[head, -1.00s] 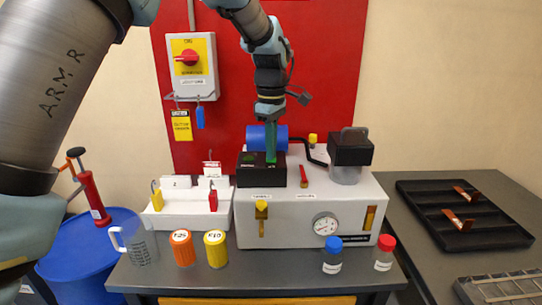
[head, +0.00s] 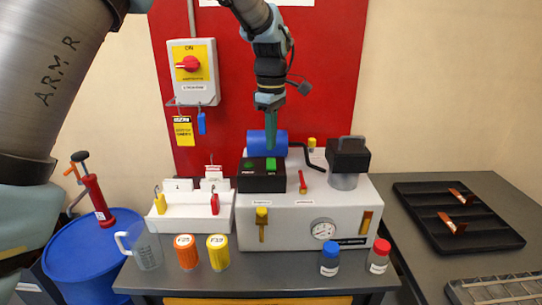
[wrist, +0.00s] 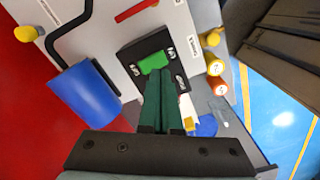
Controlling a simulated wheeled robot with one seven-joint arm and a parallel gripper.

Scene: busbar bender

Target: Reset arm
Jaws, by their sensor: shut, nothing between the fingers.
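My gripper (head: 271,149) is shut and empty, with its green fingers pointing down. It hangs above a black control box (head: 262,184) on top of the white bender machine (head: 285,234). A green rectangular button (head: 271,165) sits on the box just below the fingertips. In the wrist view the closed fingertips (wrist: 158,76) appear just short of the green button (wrist: 154,63) and partly cover the box. A gap seems to separate them from the box in the head view.
A blue cylinder (head: 267,143) lies behind the box, close to the fingers. A black-topped jar (head: 347,160) stands at right on the machine. Bottles, orange and yellow canisters and a white lockout tray (head: 190,218) surround it. A red wall panel with a rotary switch (head: 190,63) stands behind.

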